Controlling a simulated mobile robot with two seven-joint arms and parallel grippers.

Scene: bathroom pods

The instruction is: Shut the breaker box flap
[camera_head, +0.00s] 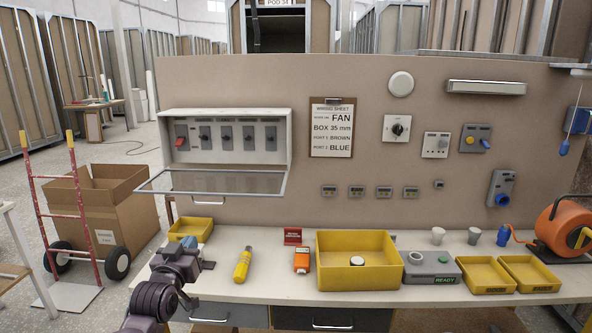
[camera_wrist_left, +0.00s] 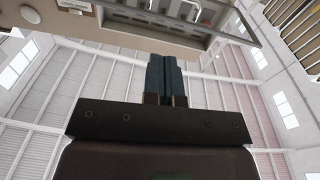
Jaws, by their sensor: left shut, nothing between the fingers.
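The grey breaker box (camera_head: 232,115) is mounted on the upright panel, with a row of switches inside, one of them red. Its framed, see-through flap (camera_head: 215,184) is open, sticking out toward me from the box's lower edge. In the left wrist view the flap (camera_wrist_left: 243,22) and the box's switches show at the top, upside down. My left gripper (camera_head: 189,241) is below the flap, low over the bench, apart from it. In the left wrist view its fingers (camera_wrist_left: 165,58) are together and empty, pointing up toward the flap. My right gripper is not in view.
The bench holds a small yellow tray (camera_head: 190,229), a yellow tool (camera_head: 242,265), an orange device (camera_head: 302,260) and a large yellow bin (camera_head: 358,284). A wiring sheet (camera_head: 332,127) hangs right of the box. A red hand truck (camera_head: 75,215) and cardboard box stand left.

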